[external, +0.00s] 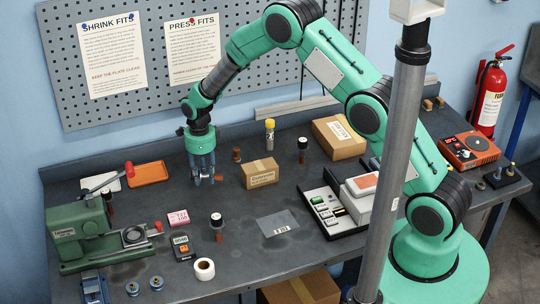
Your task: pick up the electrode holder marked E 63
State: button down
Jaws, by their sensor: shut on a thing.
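My gripper (204,180) points straight down at the back left of the bench. It is shut on a slim thing that its fingers mostly hide; I cannot read any mark on it. Similar small upright holders with dark bodies and brownish lower parts stand apart from it: one with a pale top (216,222) at the front and one with a pale top (303,146) at the back right. A short brown piece (237,154) stands right of my gripper. The label E 63 is not legible on any.
A small cardboard box (260,173) stands close to the right of my gripper, with a yellow-capped bottle (270,134) behind. An orange tray (149,173) and a green press (80,236) are left. A clear bag (278,223) and tape roll (205,269) lie in front.

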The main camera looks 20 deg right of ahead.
jog(key=shift+s+d+r, duration=0.1)
jog(key=shift+s+d, duration=0.45)
jog(key=shift+s, duration=0.4)
jog(key=shift+s+d+r, duration=0.15)
jog(key=shift+s+d, duration=0.4)
jog(key=shift+s, duration=0.45)
jog(key=shift+s+d+r, duration=0.1)
jog(key=shift+s+d, duration=0.45)
jog(key=shift+s, duration=0.4)
jog(key=shift+d, duration=0.1)
